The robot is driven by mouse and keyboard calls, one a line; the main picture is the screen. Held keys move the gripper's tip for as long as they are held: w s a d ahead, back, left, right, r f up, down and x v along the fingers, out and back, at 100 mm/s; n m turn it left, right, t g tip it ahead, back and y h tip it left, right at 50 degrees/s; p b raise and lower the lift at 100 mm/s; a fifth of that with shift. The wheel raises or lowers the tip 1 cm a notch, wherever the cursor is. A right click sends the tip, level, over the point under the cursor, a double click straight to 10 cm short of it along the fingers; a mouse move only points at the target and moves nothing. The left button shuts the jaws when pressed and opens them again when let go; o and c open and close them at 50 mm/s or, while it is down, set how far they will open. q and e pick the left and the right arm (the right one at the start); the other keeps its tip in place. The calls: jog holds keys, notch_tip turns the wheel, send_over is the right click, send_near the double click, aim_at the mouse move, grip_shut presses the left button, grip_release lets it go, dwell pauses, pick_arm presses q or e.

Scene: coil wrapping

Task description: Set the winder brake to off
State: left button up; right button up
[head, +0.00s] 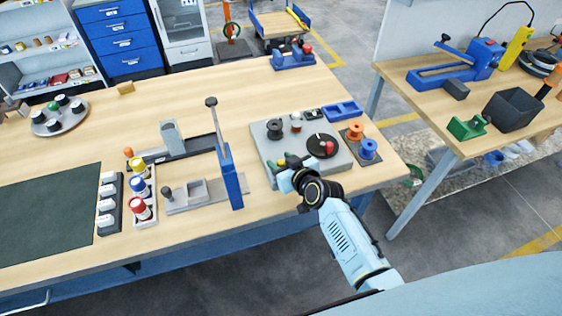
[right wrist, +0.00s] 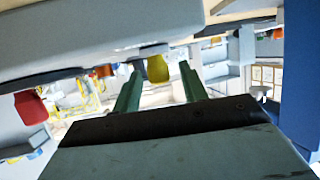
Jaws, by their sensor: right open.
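The winder is a grey plate (head: 258,150) near the right end of the workbench. It carries a black spool (head: 274,128), a black disc (head: 322,146) and a red knob (head: 328,148). My right gripper (head: 285,164) is at the plate's front edge. In the right wrist view its two green fingers (right wrist: 158,88) are open. A yellow knob (right wrist: 158,68), possibly the brake's, shows between the fingertips; I cannot tell if they touch it. The red knob is at the left there (right wrist: 30,107). The brake's setting cannot be read. My left gripper is not in view.
A blue upright post (head: 231,178) stands left of my right gripper. Orange (head: 355,131) and blue (head: 369,149) spools stand at the plate's right. A blue tray (head: 342,109) lies behind. Bottles (head: 140,190) and a dark mat (head: 45,210) are farther left.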

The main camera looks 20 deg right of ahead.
jog(key=shift+w, duration=0.2)
grip_shut()
dwell(0.3)
